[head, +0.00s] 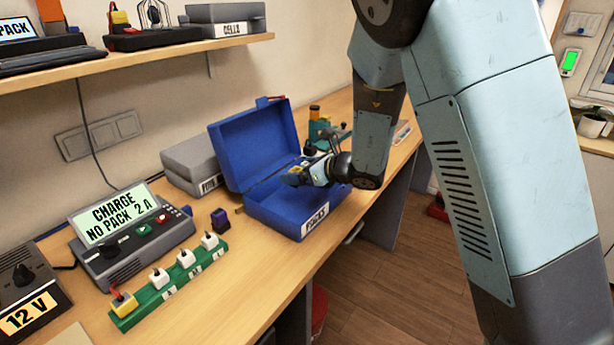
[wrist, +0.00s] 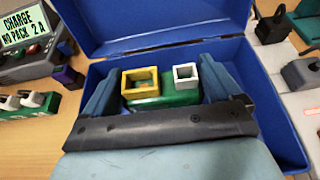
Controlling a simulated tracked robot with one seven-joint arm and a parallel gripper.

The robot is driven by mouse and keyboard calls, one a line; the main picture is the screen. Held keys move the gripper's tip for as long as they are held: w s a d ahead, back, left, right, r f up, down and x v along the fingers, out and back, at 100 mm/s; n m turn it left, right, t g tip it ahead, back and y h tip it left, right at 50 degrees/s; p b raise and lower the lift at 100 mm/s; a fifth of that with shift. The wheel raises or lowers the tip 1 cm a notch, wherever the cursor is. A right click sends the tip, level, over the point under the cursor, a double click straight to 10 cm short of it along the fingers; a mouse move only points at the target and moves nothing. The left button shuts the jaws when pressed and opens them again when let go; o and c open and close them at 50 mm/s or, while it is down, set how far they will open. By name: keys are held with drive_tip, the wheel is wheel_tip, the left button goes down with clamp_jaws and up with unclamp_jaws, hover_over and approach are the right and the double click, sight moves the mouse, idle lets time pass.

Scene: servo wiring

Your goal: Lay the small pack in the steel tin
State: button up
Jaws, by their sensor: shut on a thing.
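The blue tin (head: 272,215), labelled "PACKS", stands on the bench with its hinged lid up. It also shows in the wrist view (wrist: 285,130). My gripper (head: 298,174) reaches over the tin's opening from the right. In the wrist view, my gripper (wrist: 155,88) has its two blue-grey fingers shut on a small green pack (wrist: 158,101) with a yellow square connector and a white one on it. The pack is between the fingers, within the tin's outline. Its underside is hidden, so I cannot tell whether it touches the tin's floor.
A charger (head: 130,235) reading "NO PACK" and a green strip (head: 172,283) with several plugs stand left of the tin. A dark purple block (head: 220,221) is near its left side. Grey cases (head: 193,160) stand behind. The bench's front edge is close to the tin.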

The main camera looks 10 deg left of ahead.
drive_tip(key=shift+f, duration=0.6)
drive_tip(key=shift+f, duration=0.65)
drive_tip(key=o, duration=0.8)
drive_tip(key=shift+r, duration=0.1)
drive_tip(key=shift+r, duration=0.5)
drive_tip(key=shift+s+d+r, duration=0.1)
drive_tip(key=shift+d+r, duration=0.1)
drive_tip(key=shift+d, duration=0.1)
drive_tip(key=v, duration=1.1)
drive_tip(key=shift+s+d+r, duration=0.1)
drive_tip(key=shift+d, duration=0.05)
